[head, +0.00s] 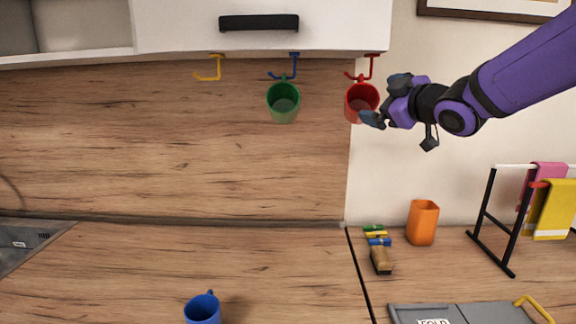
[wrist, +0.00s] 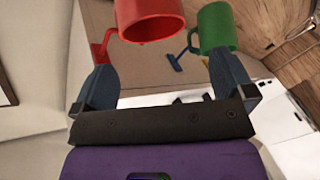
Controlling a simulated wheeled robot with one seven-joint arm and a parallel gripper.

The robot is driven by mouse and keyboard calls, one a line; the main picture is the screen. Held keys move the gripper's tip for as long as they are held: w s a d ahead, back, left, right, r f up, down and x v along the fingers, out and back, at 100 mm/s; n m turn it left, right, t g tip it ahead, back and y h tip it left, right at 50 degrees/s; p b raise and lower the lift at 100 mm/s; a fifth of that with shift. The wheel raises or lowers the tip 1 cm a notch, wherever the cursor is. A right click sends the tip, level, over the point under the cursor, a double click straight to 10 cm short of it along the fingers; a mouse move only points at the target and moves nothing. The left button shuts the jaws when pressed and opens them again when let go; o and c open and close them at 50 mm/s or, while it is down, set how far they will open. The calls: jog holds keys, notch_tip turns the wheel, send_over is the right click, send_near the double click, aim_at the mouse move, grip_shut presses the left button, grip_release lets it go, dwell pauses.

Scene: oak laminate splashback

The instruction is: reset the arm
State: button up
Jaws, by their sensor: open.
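My purple arm reaches in from the upper right in the head view. My gripper (head: 384,100) is close to the right side of the red mug (head: 361,103), which hangs at the red hook (head: 371,68). In the wrist view the gripper (wrist: 165,85) has its two dark blue fingers spread apart with nothing seen between them. The red mug (wrist: 150,20) is beyond the fingertips there. I cannot tell whether a finger touches the mug.
A green mug (head: 284,103) hangs at the blue hook (head: 293,66). The yellow hook (head: 209,70) is empty. A blue mug (head: 203,309) stands on the counter. An orange cup (head: 423,222), a brush (head: 381,260) and a towel rack (head: 487,222) are below the arm.

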jog(key=s+d+f+m+g+h, duration=0.2)
jog(key=s+d+m+h, duration=0.4)
jog(key=s+d, duration=0.15)
jog(key=s+d+f+m+g, duration=0.1)
jog(key=s+f+m+g, duration=0.2)
jog(key=s, duration=0.9)
jog(key=s+d+f+m+g+h, duration=0.1)
jog(key=s+f+m+g, duration=0.3)
jog(key=s+f, duration=0.3)
jog(key=s+g, duration=0.1)
jog(key=s, duration=0.4)
jog(key=shift+s+f+m+g, duration=0.2)
jog(key=shift+s+m+g, duration=0.05)
jog(key=shift+m+g, duration=0.05)
